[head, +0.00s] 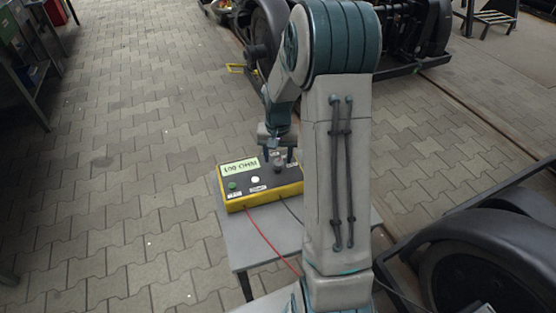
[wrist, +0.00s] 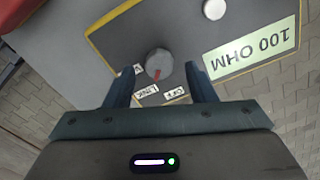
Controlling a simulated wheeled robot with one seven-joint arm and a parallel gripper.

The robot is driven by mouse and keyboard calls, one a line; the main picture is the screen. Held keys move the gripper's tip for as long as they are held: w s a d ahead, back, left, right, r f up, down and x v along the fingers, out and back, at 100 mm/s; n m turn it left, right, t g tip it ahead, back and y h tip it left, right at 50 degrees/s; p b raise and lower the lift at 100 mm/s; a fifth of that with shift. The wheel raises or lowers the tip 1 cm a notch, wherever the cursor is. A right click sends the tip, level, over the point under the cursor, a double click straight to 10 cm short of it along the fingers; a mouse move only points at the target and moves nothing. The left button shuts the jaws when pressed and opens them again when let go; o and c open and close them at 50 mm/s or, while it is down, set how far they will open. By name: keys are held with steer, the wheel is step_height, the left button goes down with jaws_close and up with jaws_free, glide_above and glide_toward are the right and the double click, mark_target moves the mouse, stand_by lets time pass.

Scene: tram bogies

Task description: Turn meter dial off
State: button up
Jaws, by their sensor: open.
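The meter (head: 262,203) is a yellow-edged box with a dark top, on a small grey table (head: 266,249). Its display (head: 239,169) appears upside down; in the wrist view the display (wrist: 251,47) reads 100 OHM, also upside down. The round grey dial (wrist: 159,60) has a red pointer mark on its lower part, facing the small labels. An OFF label (wrist: 174,93) lies below and right of the dial; other labels lie left of it. My gripper (wrist: 157,70) is open, with one finger on each side of the dial, apparently apart from it.
A green button (head: 232,186) and a white button (head: 255,180) sit on the meter's top. A red cable (head: 262,236) runs off its front. Dark bogies stand at the back and right. Paved floor on the left is open.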

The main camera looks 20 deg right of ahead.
steer(key=shift+f, duration=0.9)
steer(key=c, duration=1)
steer(key=shift+o, duration=0.2)
steer(key=shift+r+n, duration=0.1)
steer(key=shift+n, duration=0.3)
steer(key=n+p, duration=0.1)
steer(key=n, duration=0.2)
steer(key=shift+n, duration=0.4)
steer(key=shift+n+p, duration=0.65)
steer(key=shift+n, duration=1.55)
steer(key=o, duration=1)
steer(key=shift+c, duration=0.2)
